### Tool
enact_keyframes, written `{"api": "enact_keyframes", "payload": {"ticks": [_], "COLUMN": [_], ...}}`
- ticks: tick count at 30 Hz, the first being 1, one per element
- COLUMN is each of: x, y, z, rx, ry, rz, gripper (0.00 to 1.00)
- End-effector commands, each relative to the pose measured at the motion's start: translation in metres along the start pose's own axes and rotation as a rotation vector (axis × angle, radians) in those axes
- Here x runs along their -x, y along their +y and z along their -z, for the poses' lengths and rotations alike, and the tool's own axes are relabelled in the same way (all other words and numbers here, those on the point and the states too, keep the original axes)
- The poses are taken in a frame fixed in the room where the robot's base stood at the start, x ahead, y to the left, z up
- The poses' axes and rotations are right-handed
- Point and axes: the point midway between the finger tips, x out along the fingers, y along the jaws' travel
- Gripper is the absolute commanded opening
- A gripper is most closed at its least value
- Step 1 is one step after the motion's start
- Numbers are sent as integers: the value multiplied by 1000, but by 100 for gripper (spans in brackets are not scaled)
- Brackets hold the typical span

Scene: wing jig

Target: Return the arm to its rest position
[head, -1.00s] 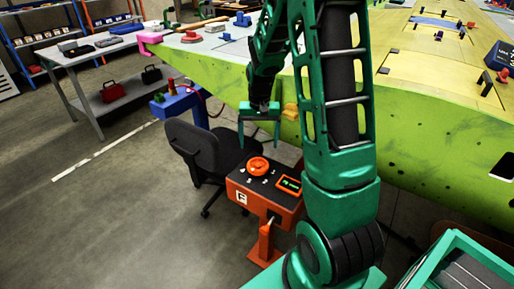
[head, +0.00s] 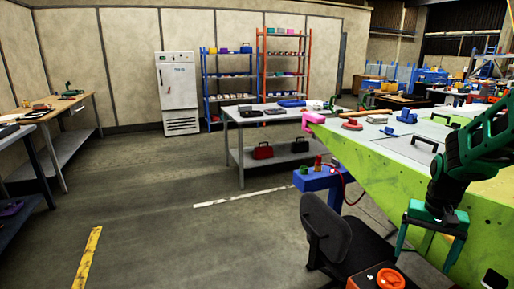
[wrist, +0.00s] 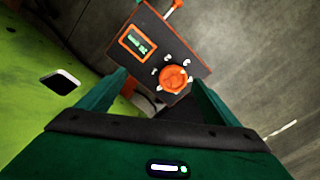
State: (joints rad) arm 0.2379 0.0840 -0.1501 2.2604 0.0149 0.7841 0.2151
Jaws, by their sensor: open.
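My gripper (head: 430,240) is at the right of the head view, on my green arm, pointing down beside the lime-green wing panel (head: 385,178). Its two fingers are spread apart with nothing between them. In the wrist view my gripper (wrist: 158,90) also shows open and empty. Beyond its fingers is an orange and black control box (wrist: 165,62) with a small screen and a round orange knob (wrist: 173,78). The gripper is apart from the box. In the head view only the top of the box, with the orange knob (head: 390,278), shows at the bottom edge.
A black office chair (head: 325,235) stands left of the gripper. A blue stand (head: 318,180) is by the wing corner. A grey workbench (head: 238,118) with a red toolbox (head: 263,151) below is farther back. The floor at left is open.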

Motion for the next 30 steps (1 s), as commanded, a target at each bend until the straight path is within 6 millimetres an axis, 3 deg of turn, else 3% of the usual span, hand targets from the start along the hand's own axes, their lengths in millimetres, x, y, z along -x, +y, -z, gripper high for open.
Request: {"api": "enact_keyframes", "payload": {"ticks": [3,9,18,24,30], "x": [24,50,65,64,64], "y": [18,46,78,86,87], "z": [-33,-90,-169,-193,-196], "rx": [9,23,47,57,57], "ry": [5,3,-9,-16,-17], "rz": [-1,2,23,32,33], "gripper": [85,85,85,85,85]}}
